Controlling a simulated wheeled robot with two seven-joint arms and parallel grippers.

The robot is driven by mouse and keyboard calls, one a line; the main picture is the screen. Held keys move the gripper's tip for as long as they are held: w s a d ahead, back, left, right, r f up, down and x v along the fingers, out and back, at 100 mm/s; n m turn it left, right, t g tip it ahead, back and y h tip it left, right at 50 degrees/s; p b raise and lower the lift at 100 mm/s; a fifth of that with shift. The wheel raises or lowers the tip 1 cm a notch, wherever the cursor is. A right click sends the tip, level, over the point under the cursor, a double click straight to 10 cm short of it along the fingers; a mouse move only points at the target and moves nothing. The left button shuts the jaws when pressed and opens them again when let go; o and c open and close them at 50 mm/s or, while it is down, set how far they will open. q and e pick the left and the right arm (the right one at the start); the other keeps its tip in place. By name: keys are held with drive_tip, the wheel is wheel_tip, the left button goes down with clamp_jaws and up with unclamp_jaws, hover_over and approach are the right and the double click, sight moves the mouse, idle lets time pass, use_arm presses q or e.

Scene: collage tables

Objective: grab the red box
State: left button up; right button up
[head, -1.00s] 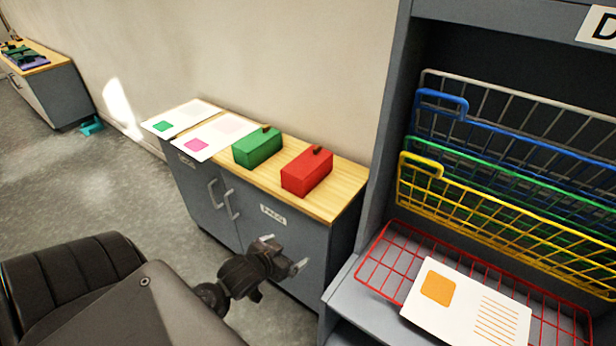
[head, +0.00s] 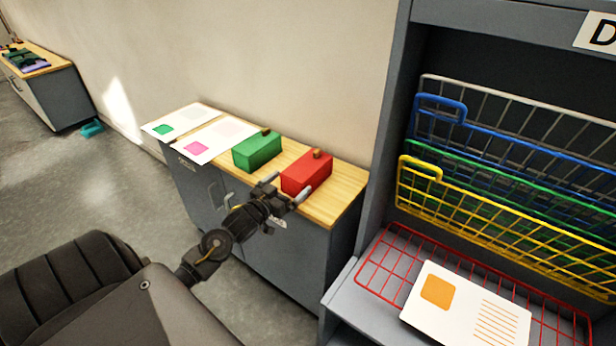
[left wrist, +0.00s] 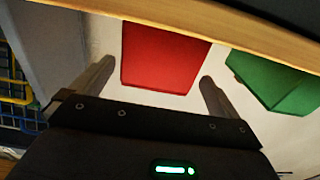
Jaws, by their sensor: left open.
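The red box (head: 306,174) with a small brown knob on top sits on the wooden top of the grey cabinet, right of the green box (head: 257,151). My left gripper (head: 288,188) is open at the cabinet's front edge, just in front of the red box. In the left wrist view the red box (left wrist: 164,58) shows between the two spread fingers (left wrist: 152,85), beyond the wooden edge. The green box (left wrist: 275,80) is to its right there. I cannot tell whether a finger touches the red box. My right gripper does not show.
Two sheets with coloured squares, one pink (head: 209,140) and one green (head: 181,120), lie left on the wooden top (head: 335,196). A grey shelf unit with coloured wire baskets (head: 480,205) and a white card (head: 466,305) stands at right. A wall rises behind.

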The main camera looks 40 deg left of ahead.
sight(301, 176)
use_arm(q)
drive_tip(key=shift+w, duration=0.8)
drive_tip(key=w, duration=0.3)
drive_tip(key=w+p, duration=0.1)
drive_tip(key=shift+w+f, duration=0.25)
drive_tip(key=shift+f, duration=0.05)
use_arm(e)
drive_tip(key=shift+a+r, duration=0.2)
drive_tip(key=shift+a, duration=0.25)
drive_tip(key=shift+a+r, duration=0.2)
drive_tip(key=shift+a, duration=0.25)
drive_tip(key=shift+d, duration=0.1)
use_arm(q)
drive_tip(key=c, duration=0.9)
drive_tip(key=shift+c, duration=0.7)
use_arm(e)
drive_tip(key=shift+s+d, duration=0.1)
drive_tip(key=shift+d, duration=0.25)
use_arm(q)
drive_tip(key=shift+r, duration=0.15)
